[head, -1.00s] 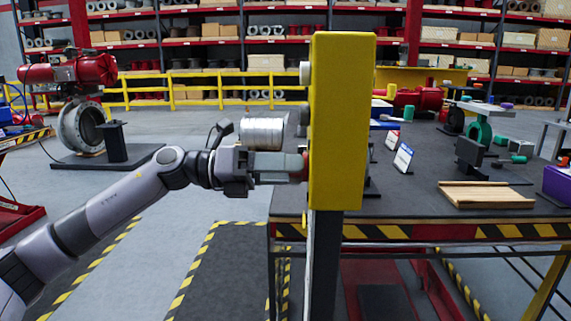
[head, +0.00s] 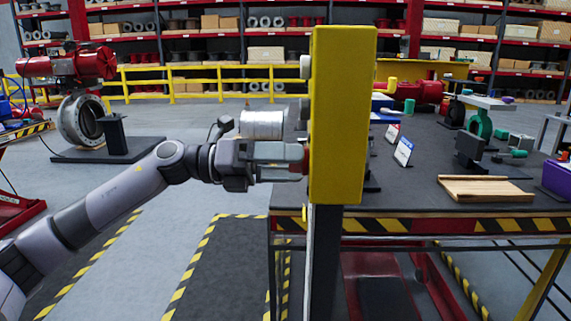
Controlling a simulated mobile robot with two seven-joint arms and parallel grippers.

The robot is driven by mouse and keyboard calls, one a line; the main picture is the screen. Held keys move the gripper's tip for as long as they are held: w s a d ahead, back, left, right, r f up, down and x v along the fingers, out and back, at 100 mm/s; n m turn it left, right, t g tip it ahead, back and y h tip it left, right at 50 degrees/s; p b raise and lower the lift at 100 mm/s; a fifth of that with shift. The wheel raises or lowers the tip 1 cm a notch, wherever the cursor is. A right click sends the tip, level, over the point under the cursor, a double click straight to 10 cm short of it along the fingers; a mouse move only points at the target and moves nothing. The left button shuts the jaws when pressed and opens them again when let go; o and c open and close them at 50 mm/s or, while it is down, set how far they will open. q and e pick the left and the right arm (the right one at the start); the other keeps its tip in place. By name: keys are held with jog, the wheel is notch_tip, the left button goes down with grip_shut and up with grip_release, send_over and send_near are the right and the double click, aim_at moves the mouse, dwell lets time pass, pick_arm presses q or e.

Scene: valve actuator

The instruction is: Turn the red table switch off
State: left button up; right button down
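The red switch (head: 305,160) sticks out from the left side of a yellow box (head: 340,115) on a dark post. Only a small red part shows beside the box, so its setting cannot be read. My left gripper (head: 299,161) comes in level from the left and points right at the switch. Its two grey fingers are apart, one above the other, with their tips at the red part. I cannot tell whether they pinch it or only stand around it. My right gripper is not in view.
A pale round knob (head: 305,67) sits higher on the box's left side. Behind the box is a dark workbench (head: 415,205) with small signs, a wooden tray (head: 485,189) and fittings. A metal cylinder (head: 262,124) appears behind my gripper.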

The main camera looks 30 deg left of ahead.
pick_arm(q)
jog(key=b+v, duration=0.4)
jog(key=v, duration=0.3)
jog(key=shift+b, duration=0.35)
dwell(0.5)
